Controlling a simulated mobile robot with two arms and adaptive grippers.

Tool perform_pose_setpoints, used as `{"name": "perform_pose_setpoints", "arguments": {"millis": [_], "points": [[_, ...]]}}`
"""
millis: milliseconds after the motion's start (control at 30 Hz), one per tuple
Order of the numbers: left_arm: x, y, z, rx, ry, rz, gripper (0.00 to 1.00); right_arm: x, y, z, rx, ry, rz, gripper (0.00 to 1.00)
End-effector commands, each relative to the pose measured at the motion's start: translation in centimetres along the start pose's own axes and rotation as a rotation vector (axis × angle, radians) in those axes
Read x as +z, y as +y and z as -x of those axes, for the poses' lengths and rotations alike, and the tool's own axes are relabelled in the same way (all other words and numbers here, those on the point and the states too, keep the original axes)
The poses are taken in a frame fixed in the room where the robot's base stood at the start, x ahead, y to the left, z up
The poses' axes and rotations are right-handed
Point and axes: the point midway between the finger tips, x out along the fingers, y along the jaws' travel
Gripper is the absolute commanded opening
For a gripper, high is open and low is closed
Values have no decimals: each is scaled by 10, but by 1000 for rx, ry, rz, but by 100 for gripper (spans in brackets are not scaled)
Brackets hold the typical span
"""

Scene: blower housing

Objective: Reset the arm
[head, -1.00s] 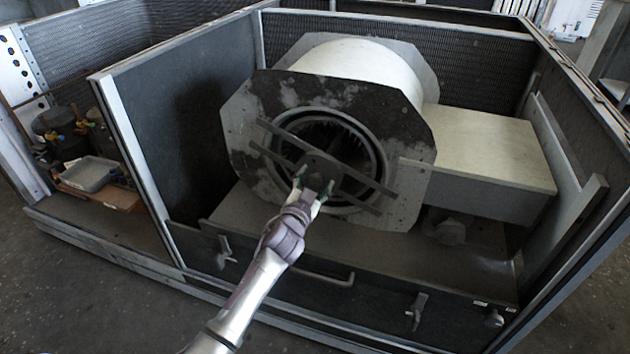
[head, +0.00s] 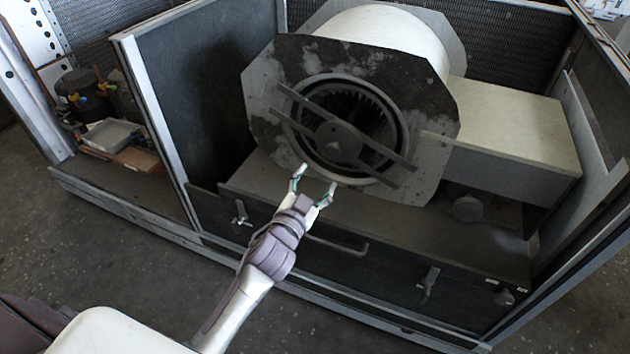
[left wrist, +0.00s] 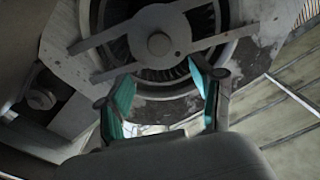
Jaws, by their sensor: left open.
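My left arm reaches in from the lower left of the head view. Its gripper (head: 314,185) is open and empty, with the two fingers apart. It is in front of and below the round opening of the blower housing (head: 293,85), apart from the hub (head: 338,141) and its cross bars. In the left wrist view the teal-padded fingers (left wrist: 163,92) stand apart, with the hub (left wrist: 159,44) and bars beyond them and nothing between the pads. My right gripper is not in view.
A dark metal cabinet frame (head: 150,110) surrounds the blower. A pale duct box (head: 515,130) juts out at the right. The front panel has a handle (head: 338,243) and latches (head: 428,283). A grey tray (head: 110,134) sits at the left. Open floor (head: 110,245) lies in front.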

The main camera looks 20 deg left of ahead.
Motion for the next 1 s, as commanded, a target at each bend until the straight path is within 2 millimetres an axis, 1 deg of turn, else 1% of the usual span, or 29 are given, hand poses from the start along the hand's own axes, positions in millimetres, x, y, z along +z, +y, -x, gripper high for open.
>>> {"name": "perform_pose_setpoints", "arguments": {"millis": [400,467,533,567,667,700,800,900,1000], "points": [[1,0,0,-1,-6,2,66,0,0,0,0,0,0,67],[6,0,4,-4,-32,11,66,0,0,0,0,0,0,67],[18,-2,16,-9,-101,33,66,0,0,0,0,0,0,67],[25,-2,24,-12,-145,47,66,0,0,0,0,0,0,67],[58,1,63,-3,-350,110,66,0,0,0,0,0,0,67],[70,4,83,9,-442,135,66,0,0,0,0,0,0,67],[92,15,130,57,-639,181,66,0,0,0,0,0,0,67],[104,24,169,109,-784,210,66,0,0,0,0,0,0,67],[110,33,202,161,-899,229,66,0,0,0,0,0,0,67]]}}
